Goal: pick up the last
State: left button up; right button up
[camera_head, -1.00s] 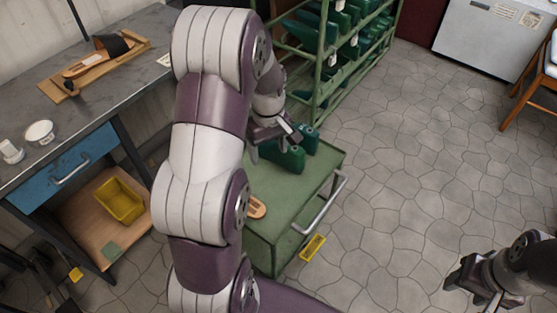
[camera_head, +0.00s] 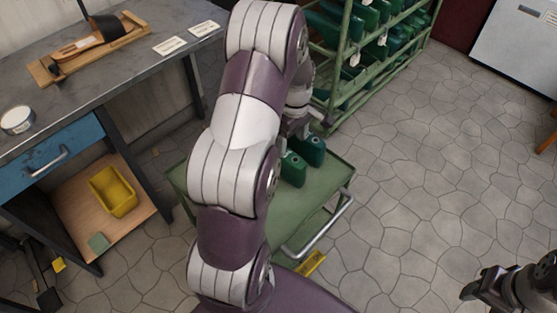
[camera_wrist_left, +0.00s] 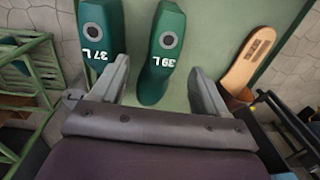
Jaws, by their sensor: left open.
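Two green lasts stand on the green cart top (camera_wrist_left: 215,20). In the left wrist view one reads 37 L (camera_wrist_left: 100,25) and the other 39 L (camera_wrist_left: 166,45). My left gripper (camera_wrist_left: 160,70) is open, with one finger on each side of the 39 L last; I cannot tell whether they touch it. In the head view the lasts (camera_head: 312,150) (camera_head: 293,169) show beside my left arm, and my left gripper (camera_head: 308,126) is just above them, partly hidden. My right gripper (camera_head: 480,289) is at the lower right, away from the cart, its jaw opening unclear.
A tan sole (camera_wrist_left: 248,60) lies on the cart right of the lasts. A green rack (camera_head: 345,60) full of lasts stands behind the cart. The workbench (camera_head: 85,85) with a sandal on a wooden board is at left. Floor right of the cart is clear.

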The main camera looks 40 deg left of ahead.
aim_at(288, 154)
pick_arm(q)
jog(key=shift+f, duration=0.95)
jog(key=f+b, duration=0.2)
jog(key=f, duration=0.1)
jog(key=f+b, duration=0.1)
jog(key=shift+s+a+f, duration=0.2)
jog(key=shift+s+a, duration=0.05)
jog(key=shift+s, duration=0.15)
jog(key=shift+f, duration=0.2)
jog(key=shift+r, duration=0.15)
jog(key=shift+c, duration=0.3)
jog(key=c, duration=1)
